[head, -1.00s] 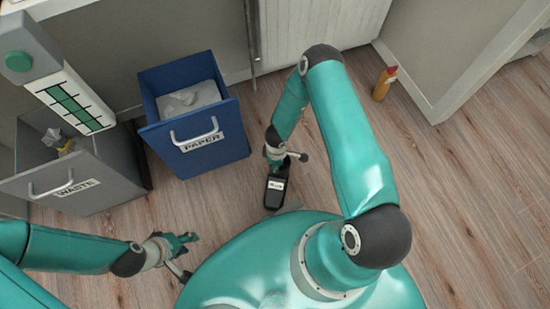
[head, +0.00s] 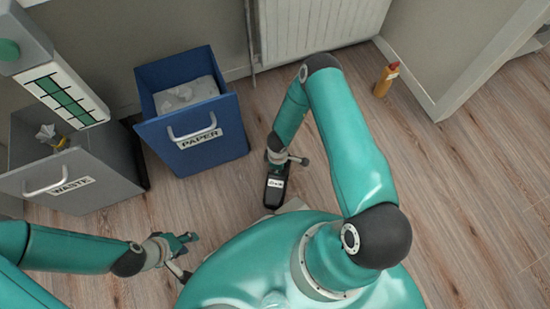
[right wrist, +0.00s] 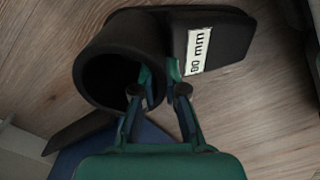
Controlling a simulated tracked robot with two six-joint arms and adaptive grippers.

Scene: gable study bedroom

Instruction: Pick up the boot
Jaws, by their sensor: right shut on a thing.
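The boot (head: 275,191) is black with a white label. In the right wrist view the boot (right wrist: 225,40) shows its round open shaft and a label reading about "00 mm"; the first character is unclear. My right gripper (head: 276,164) is shut on the shaft's rim; in the right wrist view its fingers (right wrist: 160,92) lie on either side of the rim wall. I cannot tell whether the sole touches the floor. My left gripper (head: 180,242) is away at the lower left with nothing visible in it; its finger gap is too small to judge.
A blue paper bin (head: 180,155) and a grey waste bin (head: 110,185) stand at the left against the wall. An orange bottle (head: 384,82) stands near the white radiator (head: 310,35). Wooden floor (head: 470,200) is clear at the right. My base fills the lower middle.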

